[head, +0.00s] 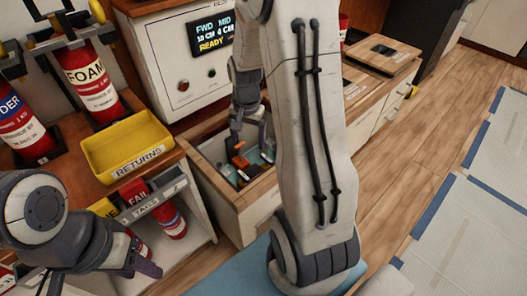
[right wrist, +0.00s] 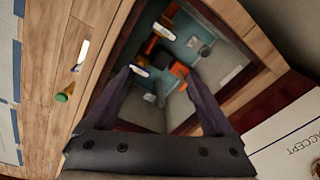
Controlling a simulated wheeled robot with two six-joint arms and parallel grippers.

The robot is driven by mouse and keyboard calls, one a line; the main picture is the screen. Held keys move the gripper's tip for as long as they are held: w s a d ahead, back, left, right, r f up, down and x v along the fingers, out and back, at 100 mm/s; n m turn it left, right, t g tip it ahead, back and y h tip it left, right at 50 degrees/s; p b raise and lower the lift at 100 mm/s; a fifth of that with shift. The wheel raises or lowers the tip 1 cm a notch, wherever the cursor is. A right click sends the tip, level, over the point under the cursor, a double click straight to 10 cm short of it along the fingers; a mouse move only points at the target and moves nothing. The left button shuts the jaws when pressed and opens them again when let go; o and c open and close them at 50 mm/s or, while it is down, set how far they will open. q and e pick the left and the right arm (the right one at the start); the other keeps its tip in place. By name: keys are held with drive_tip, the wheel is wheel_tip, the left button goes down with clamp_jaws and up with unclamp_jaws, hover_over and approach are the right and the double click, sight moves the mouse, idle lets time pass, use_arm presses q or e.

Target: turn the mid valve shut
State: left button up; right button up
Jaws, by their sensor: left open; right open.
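An open wooden-rimmed bay (head: 222,197) holds small fittings on a blue-grey floor. An orange handle (head: 239,161) stands in it below my right gripper (head: 248,138); orange parts (right wrist: 180,70) also show in the right wrist view. My left gripper (head: 149,268) is open and empty at lower left.
A panel display (head: 214,37) reads "FWD MID" and "READY". My right arm covers the centre. Floor at right is open, with blue-edged mats (head: 470,235).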

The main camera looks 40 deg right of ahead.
sight(267, 158)
drive_tip(key=d+f+m, duration=0.3)
drive_tip(key=d+m, duration=0.2)
drive_tip(key=d, duration=0.2)
drive_tip(key=shift+m+g, duration=0.4)
drive_tip(key=f+b, duration=0.1)
drive_tip(key=f, duration=0.2)
drive_tip(key=f+b, duration=0.2)
drive_tip(key=f, duration=0.2)
drive_tip(key=f+b, duration=0.2)
drive_tip(key=f, duration=0.1)
drive_tip(key=shift+w+d+f, duration=0.3)
drive_tip(key=shift+f, duration=0.05)
drive_tip(key=c, duration=1.1)
